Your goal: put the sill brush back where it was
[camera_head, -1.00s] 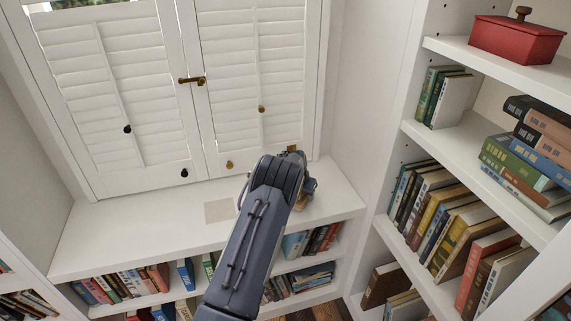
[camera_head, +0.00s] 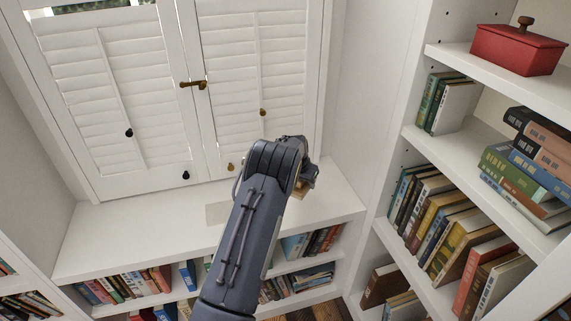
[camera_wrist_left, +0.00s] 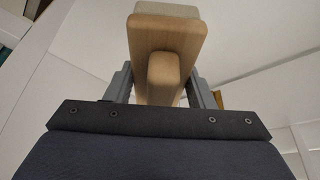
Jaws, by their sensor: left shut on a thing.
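The sill brush is a pale wooden block with a wooden grip. It fills the top middle of the left wrist view (camera_wrist_left: 165,35), with a paler grey layer at its far end. My left gripper (camera_wrist_left: 162,88) is shut on the grip, one finger on each side. In the head view only a small tan part of the brush (camera_head: 302,190) shows beside my dark forearm, which hides most of the gripper (camera_head: 308,178). The white window sill (camera_head: 130,240) lies below, with a flat beige square (camera_head: 217,213) left of my arm. Whether the brush touches the sill is unclear.
A bookcase (camera_head: 470,150) with a red lidded box (camera_head: 515,50) rises at the right. Books fill shelves under the sill. The sill's left part is clear.

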